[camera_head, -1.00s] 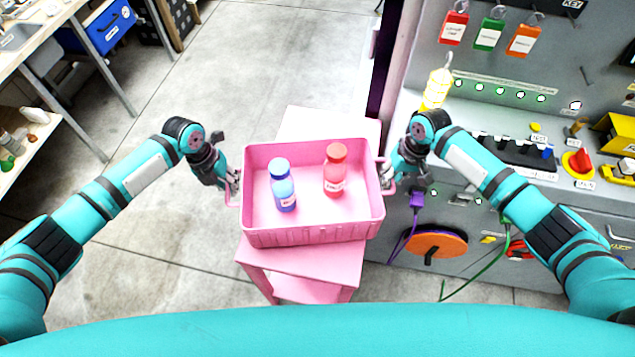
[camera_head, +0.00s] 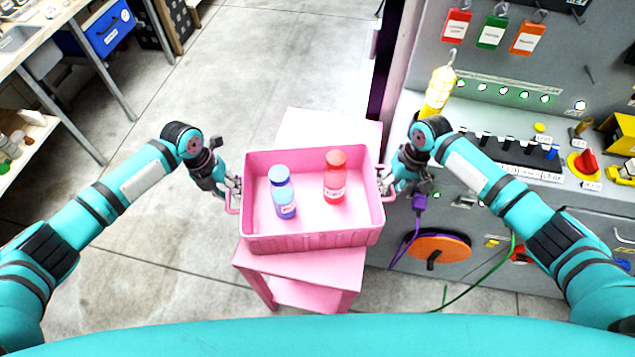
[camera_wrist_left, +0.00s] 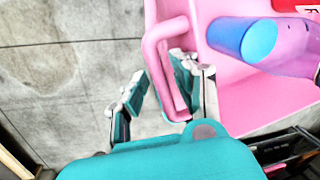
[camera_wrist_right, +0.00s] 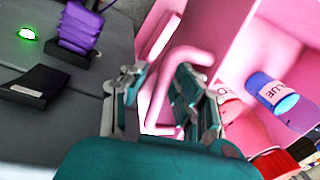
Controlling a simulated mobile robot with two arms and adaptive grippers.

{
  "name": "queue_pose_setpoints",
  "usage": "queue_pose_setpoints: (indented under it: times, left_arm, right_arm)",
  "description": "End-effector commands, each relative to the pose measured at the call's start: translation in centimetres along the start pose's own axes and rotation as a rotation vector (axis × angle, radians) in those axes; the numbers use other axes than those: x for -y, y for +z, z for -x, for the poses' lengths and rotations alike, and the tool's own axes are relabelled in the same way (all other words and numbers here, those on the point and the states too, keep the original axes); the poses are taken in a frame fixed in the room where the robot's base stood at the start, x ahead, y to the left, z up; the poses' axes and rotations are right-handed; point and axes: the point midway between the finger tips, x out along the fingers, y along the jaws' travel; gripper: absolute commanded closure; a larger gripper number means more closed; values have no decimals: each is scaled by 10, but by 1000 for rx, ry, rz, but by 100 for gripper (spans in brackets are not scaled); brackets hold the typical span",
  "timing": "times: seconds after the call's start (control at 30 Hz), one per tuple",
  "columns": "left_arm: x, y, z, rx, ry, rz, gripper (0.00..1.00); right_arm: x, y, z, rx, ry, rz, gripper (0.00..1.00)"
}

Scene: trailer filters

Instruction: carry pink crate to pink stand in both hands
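The pink crate (camera_head: 312,242) is level over the pink stand (camera_head: 300,263), apparently resting on its top, turned slightly relative to it. A blue bottle (camera_head: 283,192) and a red bottle (camera_head: 335,177) stand upright inside. My left gripper (camera_head: 235,190) is at the crate's left handle (camera_wrist_left: 158,70). In the left wrist view its fingers (camera_wrist_left: 160,98) are apart, on either side of the handle, with a gap. My right gripper (camera_head: 385,182) is at the right handle (camera_wrist_right: 160,90). In the right wrist view its fingers (camera_wrist_right: 158,105) are also spread around the handle.
A grey panel console (camera_head: 510,110) with tags, switches and an orange disc (camera_head: 438,247) stands close on the right. A purple plug (camera_head: 419,201) is near my right gripper. A workbench (camera_head: 45,75) is at the far left. The floor (camera_head: 240,70) between is clear.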

Motion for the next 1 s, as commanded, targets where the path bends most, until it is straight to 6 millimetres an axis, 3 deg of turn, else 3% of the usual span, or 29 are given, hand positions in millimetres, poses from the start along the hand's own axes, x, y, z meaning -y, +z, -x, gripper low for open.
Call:
queue_pose_setpoints:
  times: [0.5, 0.77, 1.0]
  left_arm:
    - [-1, 1, 98, 3, 3, 1, 71]
    - [-2, 0, 114, 1, 4, 2, 71]
    - [-2, 0, 114, 1, 4, 2, 71]
  right_arm:
    - [1, 0, 0, 0, -2, 1, 71]
    - [1, -1, 6, -1, -2, 1, 71]
    - [0, -2, 50, -5, -1, 2, 71]
